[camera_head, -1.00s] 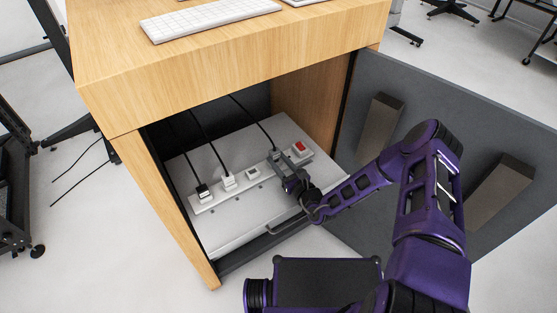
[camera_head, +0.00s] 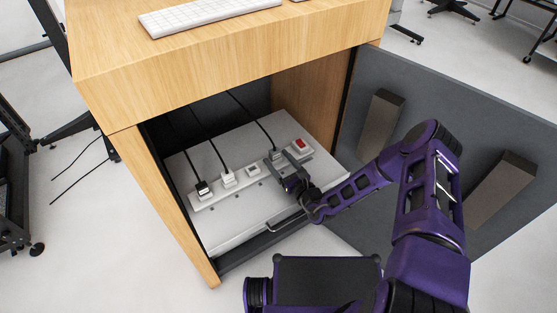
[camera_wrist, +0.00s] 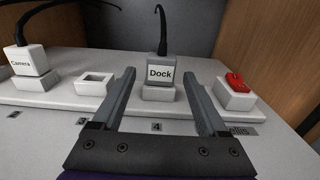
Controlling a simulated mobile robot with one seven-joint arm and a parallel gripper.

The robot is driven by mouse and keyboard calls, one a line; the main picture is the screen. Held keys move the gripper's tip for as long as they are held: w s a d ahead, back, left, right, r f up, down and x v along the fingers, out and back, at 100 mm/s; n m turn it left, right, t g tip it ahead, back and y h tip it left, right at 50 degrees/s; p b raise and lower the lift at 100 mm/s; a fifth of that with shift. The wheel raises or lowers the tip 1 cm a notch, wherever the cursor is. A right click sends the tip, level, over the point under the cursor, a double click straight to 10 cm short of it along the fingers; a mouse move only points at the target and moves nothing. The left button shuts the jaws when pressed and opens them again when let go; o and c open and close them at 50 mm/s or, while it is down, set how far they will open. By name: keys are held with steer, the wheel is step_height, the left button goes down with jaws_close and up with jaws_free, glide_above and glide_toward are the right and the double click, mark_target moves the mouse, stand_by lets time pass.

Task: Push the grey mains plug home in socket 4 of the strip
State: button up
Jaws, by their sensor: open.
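The grey mains plug, labelled "Dock" (camera_wrist: 160,73), stands upright on the socket block marked 4 (camera_wrist: 157,94), with its black cable rising from the top. I cannot tell whether a gap remains between plug and block. In the head view the plug (camera_head: 275,155) is small beside my gripper. My gripper (camera_wrist: 160,78) is open, with one finger on each side of the plug and visible space between. The white strip (camera_head: 210,196) lies on the shelf inside the cabinet.
The wooden cabinet wall (camera_head: 308,100) stands right of the strip. The grey door (camera_head: 440,120) is open.

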steer(key=v, duration=0.5)
steer(key=p+v, duration=0.1)
steer(key=v, duration=0.9)
steer(key=shift+s+f+p, duration=0.1)
steer(key=shift+f+p, duration=0.2)
steer(key=shift+s+d+r, duration=0.25)
steer(key=shift+s+d, duration=0.2)
steer(key=shift+s, duration=0.1)
steer(key=shift+s+d+r, duration=0.25)
steer(key=shift+s+d, duration=0.2)
steer(key=shift+s, duration=0.1)
steer(key=shift+f, duration=0.15)
steer(key=shift+w+a, duration=0.15)
steer(key=shift+w, duration=0.05)
